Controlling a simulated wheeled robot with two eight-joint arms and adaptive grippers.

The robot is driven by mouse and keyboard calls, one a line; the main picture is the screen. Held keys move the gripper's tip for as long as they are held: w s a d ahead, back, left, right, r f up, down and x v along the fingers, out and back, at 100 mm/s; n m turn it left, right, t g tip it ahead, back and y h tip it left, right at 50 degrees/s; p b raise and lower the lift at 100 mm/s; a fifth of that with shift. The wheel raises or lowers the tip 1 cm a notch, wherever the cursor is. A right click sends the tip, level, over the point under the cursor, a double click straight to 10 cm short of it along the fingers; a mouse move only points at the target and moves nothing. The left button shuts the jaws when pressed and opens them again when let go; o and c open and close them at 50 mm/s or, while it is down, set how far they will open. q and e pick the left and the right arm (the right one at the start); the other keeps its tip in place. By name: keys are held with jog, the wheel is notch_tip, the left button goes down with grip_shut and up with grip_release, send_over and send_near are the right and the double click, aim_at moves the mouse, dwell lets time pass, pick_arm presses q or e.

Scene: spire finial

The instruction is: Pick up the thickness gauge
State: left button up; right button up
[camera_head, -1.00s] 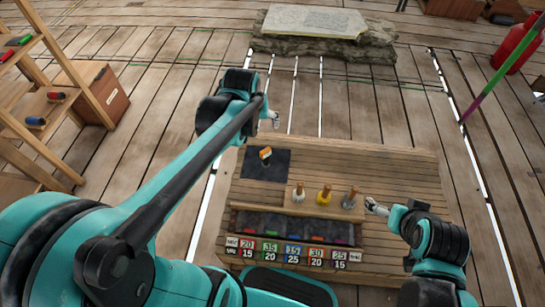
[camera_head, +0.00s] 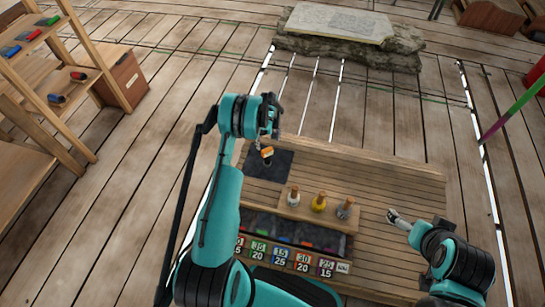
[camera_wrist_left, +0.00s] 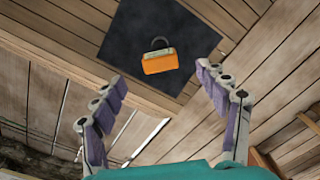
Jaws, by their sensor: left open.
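The thickness gauge (camera_head: 267,152) is a small orange block with a dark loop. It sits on a dark square mat (camera_head: 281,167) at the bench's far left corner. In the left wrist view the orange gauge (camera_wrist_left: 160,63) lies beyond and between my open fingers, with its dark loop behind it. My left gripper (camera_wrist_left: 157,76) is open and empty, apart from the gauge. In the head view the left wrist hangs just beyond the mat and partly hides the gripper. My right gripper (camera_head: 394,215) is over the bench's right side; its jaws are too small to read.
The wooden bench (camera_head: 390,185) has a raised strip with a white-topped (camera_head: 293,196), a yellow (camera_head: 319,202) and a grey piece (camera_head: 345,208). A dark tray with numbered coloured labels (camera_head: 280,256) is at the front. A shelf (camera_head: 50,75) stands left; a stone slab (camera_head: 340,24) lies beyond.

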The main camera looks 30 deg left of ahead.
aim_at(267, 150)
pick_arm(q)
notch_tip(267, 150, down, 3)
jog(key=shift+s+f+b, duration=0.1)
jog(key=shift+f+b, duration=0.1)
jog(key=shift+b, duration=0.25)
jog(key=f+b, duration=0.1)
jog(key=f, duration=0.1)
jog(key=f+b, duration=0.2)
jog(key=f, duration=0.1)
jog(key=shift+w+a+f, duration=0.35)
jog(key=shift+w+a, duration=0.05)
jog(key=shift+r, duration=0.1)
jog(key=c, duration=1.5)
jog(key=shift+r, duration=0.1)
